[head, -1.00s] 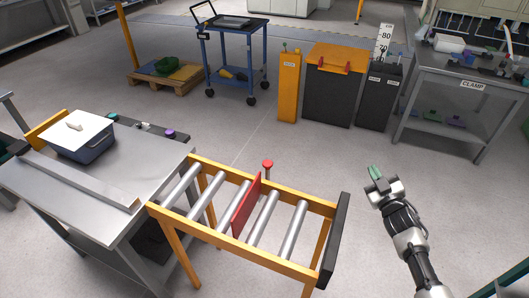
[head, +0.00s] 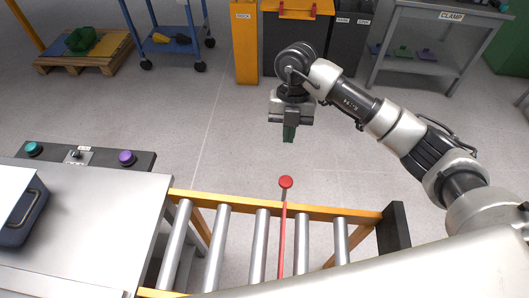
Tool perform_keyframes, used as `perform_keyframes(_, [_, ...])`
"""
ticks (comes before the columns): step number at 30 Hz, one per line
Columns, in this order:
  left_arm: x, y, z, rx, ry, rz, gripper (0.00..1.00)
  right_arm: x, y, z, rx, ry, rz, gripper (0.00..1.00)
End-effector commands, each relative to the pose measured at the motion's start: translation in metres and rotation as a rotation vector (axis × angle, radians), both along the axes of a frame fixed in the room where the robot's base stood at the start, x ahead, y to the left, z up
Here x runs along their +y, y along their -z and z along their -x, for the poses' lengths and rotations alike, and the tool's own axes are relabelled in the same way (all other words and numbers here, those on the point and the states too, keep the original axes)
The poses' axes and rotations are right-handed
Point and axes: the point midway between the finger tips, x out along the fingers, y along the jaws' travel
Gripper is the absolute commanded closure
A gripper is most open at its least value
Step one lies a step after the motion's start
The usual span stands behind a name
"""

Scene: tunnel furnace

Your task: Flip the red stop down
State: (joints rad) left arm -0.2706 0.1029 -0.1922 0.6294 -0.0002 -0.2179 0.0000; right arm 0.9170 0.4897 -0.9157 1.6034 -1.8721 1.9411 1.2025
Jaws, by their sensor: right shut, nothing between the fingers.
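The red stop (head: 282,245) stands upright across the roller conveyor, between two of its rollers, seen nearly edge-on from above. A round red knob (head: 286,182) sits at its far end, by the conveyor's far orange rail (head: 330,212). My right gripper (head: 289,135) is shut and empty, pointing down beyond the far rail. It appears just above the red knob in the picture and is apart from it. My left gripper is not in view.
A grey table (head: 90,225) with a control box bearing a teal button (head: 33,149) and a purple button (head: 126,157) adjoins the conveyor on the left. A black end plate (head: 394,228) closes the conveyor's right end.

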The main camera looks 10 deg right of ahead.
Motion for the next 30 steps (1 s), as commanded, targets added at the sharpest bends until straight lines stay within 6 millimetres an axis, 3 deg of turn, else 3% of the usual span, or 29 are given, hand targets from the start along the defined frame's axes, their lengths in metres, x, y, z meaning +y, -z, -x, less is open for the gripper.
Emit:
perform_keyframes(7, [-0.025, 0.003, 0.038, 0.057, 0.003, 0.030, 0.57, -0.004, 0.000, 0.000, -0.002, 0.002, 0.032, 1.00])
perform_keyframes(14, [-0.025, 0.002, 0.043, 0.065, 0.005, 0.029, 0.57, -0.003, 0.006, 0.002, 0.000, 0.002, 0.028, 1.00])
perform_keyframes(22, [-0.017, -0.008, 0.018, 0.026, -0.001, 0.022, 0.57, 0.001, 0.051, 0.016, 0.003, 0.002, 0.027, 1.00])
perform_keyframes(30, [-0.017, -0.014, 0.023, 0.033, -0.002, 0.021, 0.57, 0.004, 0.104, 0.028, 0.003, 0.003, 0.027, 1.00])
